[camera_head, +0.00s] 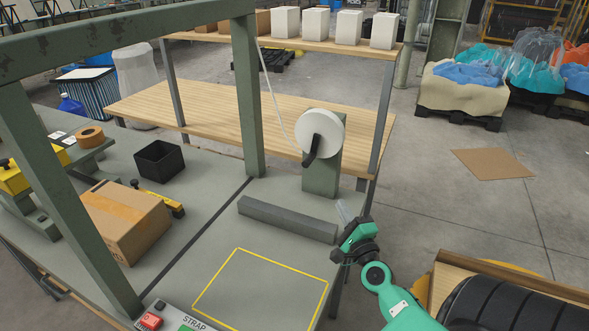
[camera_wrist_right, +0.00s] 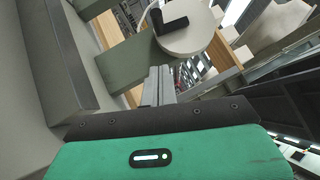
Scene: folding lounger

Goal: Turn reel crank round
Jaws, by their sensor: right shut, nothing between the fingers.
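The white round reel (camera_head: 320,133) is mounted on a green-grey post (camera_head: 322,172) at the back right of the workbench. Its black crank (camera_head: 311,150) hangs down to the lower left of the reel's face. In the right wrist view the reel (camera_wrist_right: 187,38) and the black crank (camera_wrist_right: 170,21) show at the top, beyond the fingers. My right gripper (camera_head: 343,209) is below and to the right of the post, apart from the crank. Its fingers (camera_wrist_right: 159,82) are together and empty. My left gripper is not in view.
A long grey bar (camera_head: 287,219) lies in front of the post. A cardboard box (camera_head: 125,221), a black bin (camera_head: 160,160) and a tape roll (camera_head: 89,137) are on the left. A green frame upright (camera_head: 246,95) stands left of the reel. The yellow-outlined area (camera_head: 262,292) is clear.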

